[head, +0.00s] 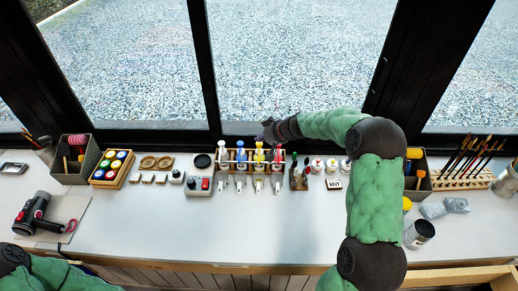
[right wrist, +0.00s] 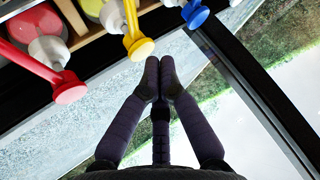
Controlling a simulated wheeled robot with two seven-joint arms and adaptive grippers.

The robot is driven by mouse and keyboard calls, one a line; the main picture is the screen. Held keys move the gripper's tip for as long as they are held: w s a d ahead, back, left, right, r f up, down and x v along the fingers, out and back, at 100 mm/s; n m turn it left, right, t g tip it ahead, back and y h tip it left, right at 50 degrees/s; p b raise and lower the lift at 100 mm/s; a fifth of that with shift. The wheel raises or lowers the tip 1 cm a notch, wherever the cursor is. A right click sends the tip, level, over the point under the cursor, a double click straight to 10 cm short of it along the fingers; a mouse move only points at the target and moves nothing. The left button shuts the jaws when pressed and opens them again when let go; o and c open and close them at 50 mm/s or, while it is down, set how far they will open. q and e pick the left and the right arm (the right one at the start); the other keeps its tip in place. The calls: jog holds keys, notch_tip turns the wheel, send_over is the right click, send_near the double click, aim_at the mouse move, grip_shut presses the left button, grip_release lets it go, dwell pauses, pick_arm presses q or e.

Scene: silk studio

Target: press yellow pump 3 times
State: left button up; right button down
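The yellow pump (head: 259,156) stands upright in a wooden rack (head: 250,167), between a blue pump (head: 240,155) and a red pump (head: 277,156). In the right wrist view the yellow pump's head (right wrist: 138,44) is just beyond my fingertips, and I cannot tell whether they touch. My right gripper (head: 263,137) is at the yellow pump's top in the head view. In the right wrist view my right gripper (right wrist: 159,66) is shut and empty, its fingertips together. My left gripper is out of view; only part of my left arm shows at lower left.
A white-headed pump (head: 222,156) stands at the rack's left end. Small bottles (head: 317,165) stand right of the rack, and a tray of coloured jars (head: 112,168) is to the left. The window frame (head: 203,70) rises behind. The table's front middle is clear.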

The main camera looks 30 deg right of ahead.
aim_at(261, 144)
jog(key=shift+f+b, duration=0.95)
jog(key=shift+b, duration=0.1)
dwell(1.2)
jog(key=shift+r, duration=0.15)
jog(key=shift+r+p, duration=0.75)
jog(key=shift+r, duration=0.45)
jog(key=shift+r+p, duration=1.5)
jog(key=shift+r, duration=1.5)
